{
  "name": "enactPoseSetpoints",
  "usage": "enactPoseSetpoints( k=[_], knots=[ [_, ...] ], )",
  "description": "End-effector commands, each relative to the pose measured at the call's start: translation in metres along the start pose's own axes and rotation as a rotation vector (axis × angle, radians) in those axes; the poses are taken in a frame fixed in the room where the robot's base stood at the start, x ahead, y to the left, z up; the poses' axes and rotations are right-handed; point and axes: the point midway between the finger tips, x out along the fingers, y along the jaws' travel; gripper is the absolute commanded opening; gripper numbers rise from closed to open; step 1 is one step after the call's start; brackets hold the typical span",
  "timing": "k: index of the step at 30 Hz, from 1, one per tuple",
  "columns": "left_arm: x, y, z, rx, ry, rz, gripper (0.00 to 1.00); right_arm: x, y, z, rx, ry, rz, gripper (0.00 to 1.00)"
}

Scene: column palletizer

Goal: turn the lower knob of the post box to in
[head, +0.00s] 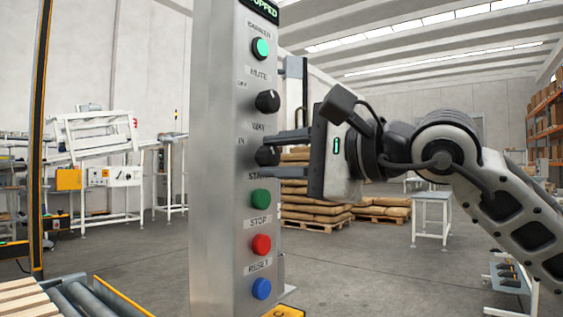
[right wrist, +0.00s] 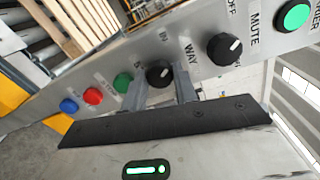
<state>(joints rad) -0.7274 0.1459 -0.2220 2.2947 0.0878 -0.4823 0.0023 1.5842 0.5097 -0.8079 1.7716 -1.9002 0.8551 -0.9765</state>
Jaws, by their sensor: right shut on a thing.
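The post box (head: 218,200) is a tall grey metal column left of centre in the head view. Its lower knob (head: 267,156), black and under the WAY label, has IN printed at its upper left. My right gripper (head: 270,155) comes from the right and is shut on this knob, one finger above and one below. In the right wrist view the lower knob (right wrist: 159,72) sits between the two fingers, with a small white mark on its face; its exact setting is hard to read. The upper knob (head: 267,101), under MUTE, is clear of the fingers. My left gripper is not in view.
On the same face are a lit green button (head: 261,48) above, and green (head: 260,198), red (head: 261,244) and blue (head: 261,289) buttons below. A roller conveyor (head: 85,298) is at lower left. Sacks on pallets (head: 315,212) stand behind, on open floor.

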Motion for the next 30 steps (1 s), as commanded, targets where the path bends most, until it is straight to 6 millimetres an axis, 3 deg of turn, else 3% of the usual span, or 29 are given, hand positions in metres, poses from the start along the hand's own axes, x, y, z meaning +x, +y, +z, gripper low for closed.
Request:
enactPoseSetpoints(
  k=[9,25,26,27,28,30],
  knots=[
    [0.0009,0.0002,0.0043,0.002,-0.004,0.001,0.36,0.0001,0.0006,0.0002,-0.117,0.003,0.001,0.06],
    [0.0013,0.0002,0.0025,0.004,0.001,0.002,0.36,0.0000,0.0003,0.0002,-0.141,0.004,0.001,0.06],
    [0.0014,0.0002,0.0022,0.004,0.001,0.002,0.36,0.0000,0.0003,0.0002,-0.141,0.004,0.001,0.34],
    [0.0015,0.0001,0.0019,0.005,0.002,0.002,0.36,0.0000,0.0003,0.0002,-0.140,0.004,0.001,0.45],
    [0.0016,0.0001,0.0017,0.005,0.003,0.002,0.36,0.0000,0.0003,0.0002,-0.140,0.004,0.001,0.51],
    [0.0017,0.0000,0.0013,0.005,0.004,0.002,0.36,0.0000,0.0003,0.0002,-0.140,0.004,0.001,0.51]
  ],
)
